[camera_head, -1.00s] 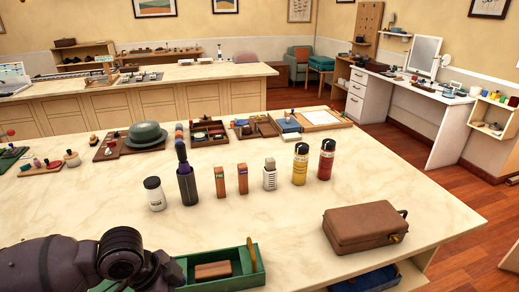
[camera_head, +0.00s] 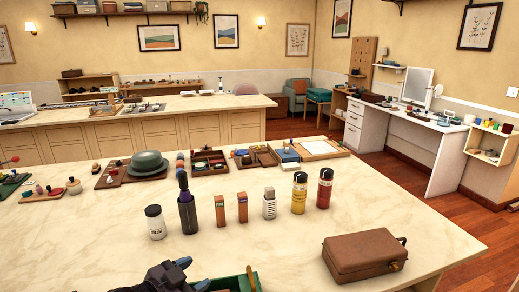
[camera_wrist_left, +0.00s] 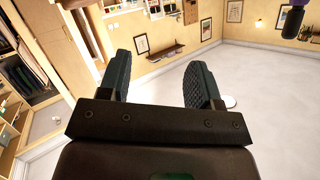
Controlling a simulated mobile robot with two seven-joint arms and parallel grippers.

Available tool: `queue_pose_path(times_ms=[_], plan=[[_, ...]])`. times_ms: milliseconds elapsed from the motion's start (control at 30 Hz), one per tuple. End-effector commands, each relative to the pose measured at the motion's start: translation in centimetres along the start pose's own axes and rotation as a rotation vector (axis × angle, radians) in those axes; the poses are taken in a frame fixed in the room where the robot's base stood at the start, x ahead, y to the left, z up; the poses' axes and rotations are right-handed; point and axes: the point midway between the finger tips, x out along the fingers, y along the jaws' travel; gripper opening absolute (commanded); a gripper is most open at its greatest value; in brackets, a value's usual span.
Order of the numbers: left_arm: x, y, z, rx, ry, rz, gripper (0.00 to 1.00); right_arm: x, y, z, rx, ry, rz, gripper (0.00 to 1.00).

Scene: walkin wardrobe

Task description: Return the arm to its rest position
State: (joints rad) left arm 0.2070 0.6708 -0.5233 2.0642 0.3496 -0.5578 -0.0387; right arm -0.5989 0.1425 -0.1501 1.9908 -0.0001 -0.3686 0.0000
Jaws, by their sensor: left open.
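My left gripper (camera_head: 165,274) shows at the bottom edge of the head view, dark, beside the green tray (camera_head: 240,283). In the left wrist view my left gripper (camera_wrist_left: 162,80) has its two black ridged fingers wide apart with nothing between them. Most of the arm lies below the head view's edge. My right gripper is in neither view.
On the marble counter stand a white jar (camera_head: 155,222), a dark bottle (camera_head: 187,210), a yellow bottle (camera_head: 299,193) and a red bottle (camera_head: 324,188). A brown case (camera_head: 364,255) lies at the front right.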

Motion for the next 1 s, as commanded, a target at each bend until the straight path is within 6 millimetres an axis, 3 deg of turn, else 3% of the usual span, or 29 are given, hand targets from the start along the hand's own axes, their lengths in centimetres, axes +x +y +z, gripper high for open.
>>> queue_pose_path(times_ms=[167, 367, 600, 700, 900, 1000], plan=[[-1.7, 0.3, 4.5, -0.115, 0.019, -0.152, 0.58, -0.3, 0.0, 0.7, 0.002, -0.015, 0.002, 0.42], [-5.2, 1.4, 11.0, -0.223, -0.043, -0.303, 0.58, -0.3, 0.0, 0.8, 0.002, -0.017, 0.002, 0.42], [-11.2, 5.5, 19.7, -0.377, -0.218, -0.437, 0.58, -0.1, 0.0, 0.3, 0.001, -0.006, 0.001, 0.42], [-13.8, 7.8, 22.4, -0.45, -0.286, -0.468, 0.58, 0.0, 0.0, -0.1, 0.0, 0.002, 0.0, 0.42], [-16.9, 11.4, 25.1, -0.526, -0.37, -0.483, 0.58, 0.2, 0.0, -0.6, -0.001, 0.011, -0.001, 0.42], [-17.6, 12.0, 25.6, -0.532, -0.386, -0.482, 0.58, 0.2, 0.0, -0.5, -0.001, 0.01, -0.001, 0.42]])
